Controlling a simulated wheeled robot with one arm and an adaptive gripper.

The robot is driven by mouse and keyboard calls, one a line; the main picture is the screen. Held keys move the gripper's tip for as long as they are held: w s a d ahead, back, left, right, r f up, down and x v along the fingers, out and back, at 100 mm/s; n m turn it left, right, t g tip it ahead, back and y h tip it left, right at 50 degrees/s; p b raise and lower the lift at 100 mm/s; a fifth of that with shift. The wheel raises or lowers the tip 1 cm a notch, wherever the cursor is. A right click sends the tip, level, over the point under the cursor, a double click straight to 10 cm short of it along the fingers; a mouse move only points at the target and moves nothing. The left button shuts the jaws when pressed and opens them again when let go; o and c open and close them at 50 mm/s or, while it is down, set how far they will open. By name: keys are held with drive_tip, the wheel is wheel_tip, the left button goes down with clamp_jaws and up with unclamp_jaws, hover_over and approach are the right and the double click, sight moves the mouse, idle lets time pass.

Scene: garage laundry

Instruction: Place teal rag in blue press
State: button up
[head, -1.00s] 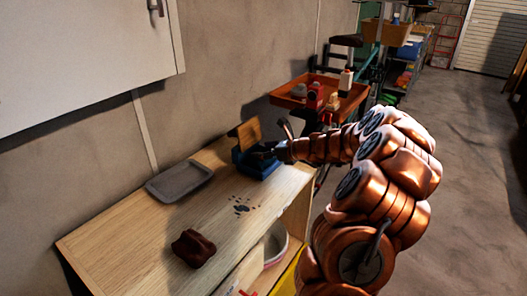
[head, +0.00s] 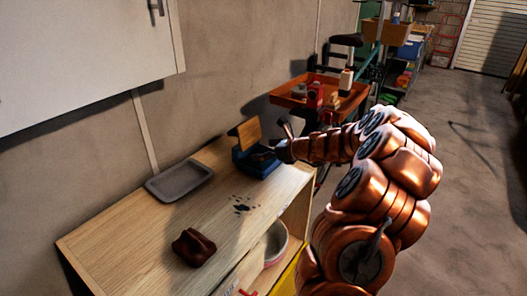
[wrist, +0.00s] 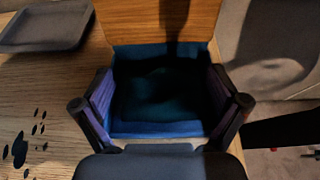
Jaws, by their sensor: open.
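The blue press (head: 257,167) stands at the far end of the wooden bench with its wooden lid (head: 249,133) raised. In the wrist view its blue rim (wrist: 155,130) surrounds a dark teal, soft-looking shape, the teal rag (wrist: 160,92), which lies inside in deep shadow. My gripper (wrist: 160,84) is open over the press, with one finger at each side of the rag; I see no cloth pinched between the fingers. In the head view my gripper (head: 268,155) is small and partly merges with the press.
A grey tray (head: 180,181) lies left of the press on the bench (head: 165,235). A dark red-brown rag (head: 193,247) lies near the front, and dark spots mark the middle. An orange tool cart (head: 318,93) stands behind the press. A pale bucket (head: 276,243) sits below the bench top.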

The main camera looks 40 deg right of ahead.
drive_tip(key=v, duration=1.2)
drive_tip(key=a+r+n+g+y, duration=0.1)
drive_tip(key=a+n+g+y, duration=0.6)
drive_tip(key=a, duration=1.3)
drive_tip(key=s+a+f+n+g+h, duration=0.1)
drive_tip(key=s+a+n+g+h, duration=0.25)
drive_tip(key=s+a+n, duration=0.8)
drive_tip(key=s+a+f+n+g+h, duration=0.2)
drive_tip(key=s+a+n+g+h, duration=0.1)
drive_tip(key=s+a+n, duration=0.4)
drive_tip(key=s+d+f+n+g+h, duration=0.1)
drive_tip(key=s+d+n+h, duration=0.1)
drive_tip(key=s, duration=0.5)
drive_tip(key=s+d+f+n+h, duration=0.1)
drive_tip(key=s+d+n+h, duration=0.2)
drive_tip(key=s, duration=0.3)
drive_tip(key=shift+s+n+g, duration=0.35)
drive_tip(key=shift+n, duration=0.5)
drive_tip(key=shift+d, duration=0.1)
